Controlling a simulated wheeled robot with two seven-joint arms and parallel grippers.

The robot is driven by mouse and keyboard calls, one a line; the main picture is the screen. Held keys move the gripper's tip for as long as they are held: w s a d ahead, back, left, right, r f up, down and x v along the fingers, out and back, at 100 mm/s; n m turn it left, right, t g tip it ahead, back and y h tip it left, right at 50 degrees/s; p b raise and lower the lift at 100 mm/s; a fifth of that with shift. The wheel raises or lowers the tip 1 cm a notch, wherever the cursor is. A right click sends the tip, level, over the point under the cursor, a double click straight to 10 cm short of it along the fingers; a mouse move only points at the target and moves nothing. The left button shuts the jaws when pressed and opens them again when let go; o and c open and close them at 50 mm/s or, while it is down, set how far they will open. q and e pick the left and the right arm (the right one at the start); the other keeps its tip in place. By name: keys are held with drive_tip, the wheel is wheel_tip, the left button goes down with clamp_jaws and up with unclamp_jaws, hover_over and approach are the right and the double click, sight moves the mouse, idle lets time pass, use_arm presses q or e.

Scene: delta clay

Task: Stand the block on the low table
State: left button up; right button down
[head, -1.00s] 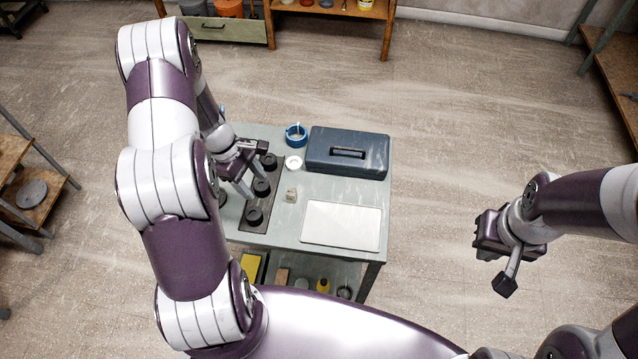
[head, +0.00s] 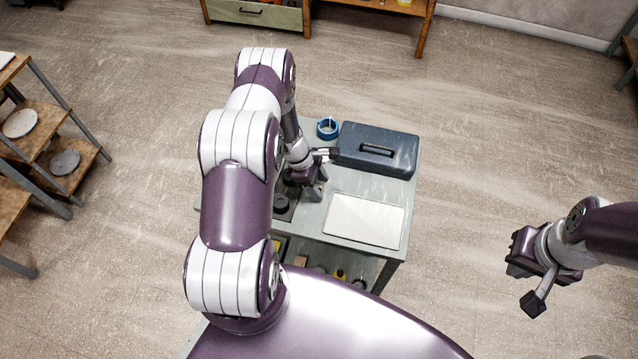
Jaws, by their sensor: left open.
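The low table (head: 309,228) has a grey-green top and stands in front of me. My left gripper (head: 316,180) is open, low over the table's middle, between the dark rack and the white board.
A dark blue toolbox (head: 392,165) and a blue tape roll (head: 327,128) are at the table's back. A white board (head: 366,219) lies at the front right. A dark rack with black round pieces (head: 282,203) is partly hidden by my left arm. Shelves (head: 38,128) stand at the left.

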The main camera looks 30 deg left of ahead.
use_arm(q)
drive_tip(key=shift+f, duration=0.25)
clamp_jaws()
